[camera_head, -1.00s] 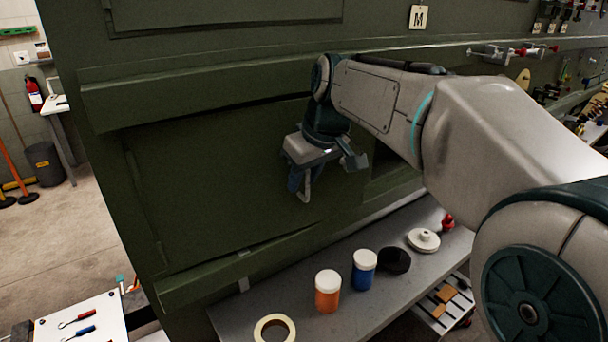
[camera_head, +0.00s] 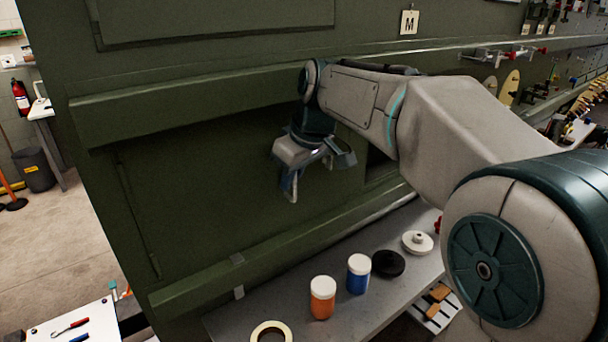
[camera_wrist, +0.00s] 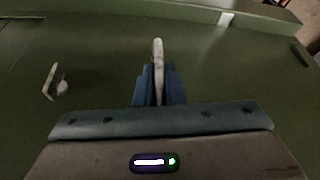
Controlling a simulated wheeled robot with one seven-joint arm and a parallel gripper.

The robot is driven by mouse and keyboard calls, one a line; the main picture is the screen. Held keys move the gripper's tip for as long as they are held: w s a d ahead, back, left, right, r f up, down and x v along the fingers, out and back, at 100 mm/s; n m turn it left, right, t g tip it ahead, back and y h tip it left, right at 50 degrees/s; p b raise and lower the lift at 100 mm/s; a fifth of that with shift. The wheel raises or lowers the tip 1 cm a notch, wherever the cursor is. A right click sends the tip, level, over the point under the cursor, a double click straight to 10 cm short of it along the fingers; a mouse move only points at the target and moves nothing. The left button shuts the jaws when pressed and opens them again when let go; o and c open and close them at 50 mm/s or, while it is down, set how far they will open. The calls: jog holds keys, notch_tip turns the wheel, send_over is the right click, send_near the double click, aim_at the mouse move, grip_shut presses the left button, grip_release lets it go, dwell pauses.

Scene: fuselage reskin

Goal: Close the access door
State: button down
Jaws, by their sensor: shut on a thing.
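The green access door (camera_head: 215,185) is set in the green fuselage side between two rails in the head view, with a hinge-like strip along its left edge. A dark opening (camera_head: 378,165) shows just beyond its right side, partly behind my arm. My gripper (camera_head: 291,190) is in front of the door's right part. In the wrist view, its blue fingers (camera_wrist: 158,88) are shut on a pale upright handle (camera_wrist: 157,52) against the green surface. A small pale latch-like piece (camera_wrist: 54,82) stands to the left of the fingers.
A bench with tools (camera_head: 75,325) stands lower left. Floor at left is open.

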jog(key=shift+w+r, duration=0.1)
jog(key=shift+r, duration=0.05)
jog(key=c, duration=1.5)
grip_release()
jog(key=shift+a, duration=0.15)
jog(key=shift+w, duration=0.1)
jog(key=v, duration=1.3)
jog(key=shift+s+d+r, duration=0.2)
jog(key=shift+d+r, duration=0.05)
